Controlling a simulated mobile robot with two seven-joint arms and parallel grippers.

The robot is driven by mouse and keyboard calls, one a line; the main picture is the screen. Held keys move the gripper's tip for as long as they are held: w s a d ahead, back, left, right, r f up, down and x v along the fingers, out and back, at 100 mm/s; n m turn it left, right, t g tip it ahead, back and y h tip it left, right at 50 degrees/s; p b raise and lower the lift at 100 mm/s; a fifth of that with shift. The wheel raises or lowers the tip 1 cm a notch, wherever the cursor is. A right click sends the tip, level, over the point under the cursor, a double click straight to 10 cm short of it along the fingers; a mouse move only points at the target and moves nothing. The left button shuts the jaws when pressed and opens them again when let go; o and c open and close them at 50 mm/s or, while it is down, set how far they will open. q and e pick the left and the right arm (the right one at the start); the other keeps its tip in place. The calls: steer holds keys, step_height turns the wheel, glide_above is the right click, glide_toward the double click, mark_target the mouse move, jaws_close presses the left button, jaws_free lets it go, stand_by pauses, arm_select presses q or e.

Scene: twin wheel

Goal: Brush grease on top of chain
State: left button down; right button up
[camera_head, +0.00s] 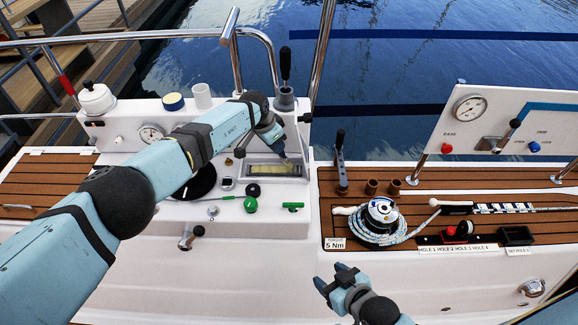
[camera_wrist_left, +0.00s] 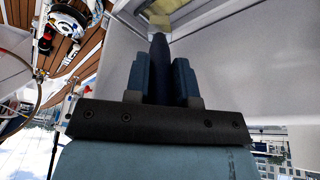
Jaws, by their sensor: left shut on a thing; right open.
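My left gripper (camera_head: 277,140) is shut on the dark handle of a brush (camera_wrist_left: 160,50). In the left wrist view the gripper's two blue fingers (camera_wrist_left: 160,80) close on that handle from both sides. The brush's pale tip (camera_head: 287,161) points down at a framed recess (camera_head: 300,172) in the white console. Yellowish material (camera_head: 262,170) lies in the recess; I cannot tell chain from grease there, nor whether the tip touches it. My right gripper (camera_head: 335,282) is open and empty, in front of the white side wall.
A black lever (camera_head: 285,68) stands behind the recess. A green-handled tool (camera_head: 240,198) and a green knob lie in front of it. A winch wound with rope (camera_head: 381,215) sits on the teak deck at right. A gauge panel (camera_head: 510,120) stands at far right.

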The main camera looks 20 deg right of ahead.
arm_select(q)
steer(key=shift+f+b, duration=0.55)
steer(key=shift+f, duration=0.15)
stand_by(0.4)
steer(key=shift+s+d+r+b, duration=0.1)
steer(key=shift+s+d+b, duration=0.15)
steer(key=shift+d, duration=0.35)
steer(key=shift+s+d+b, duration=0.1)
steer(key=shift+d+b, duration=0.1)
steer(key=shift+d, duration=0.35)
steer(key=shift+w+a+r+p, duration=0.1)
steer(key=shift+w+a+p, duration=0.05)
steer(key=shift+a+p, duration=0.3)
steer(key=shift+w+a+r+p, duration=0.1)
steer(key=shift+a+p, duration=0.3)
steer(key=shift+a, duration=0.05)
steer(key=shift+w+a+f, duration=0.1)
steer(key=shift+a+f, duration=0.15)
steer(key=shift+a, duration=0.05)
steer(key=shift+d, duration=0.1)
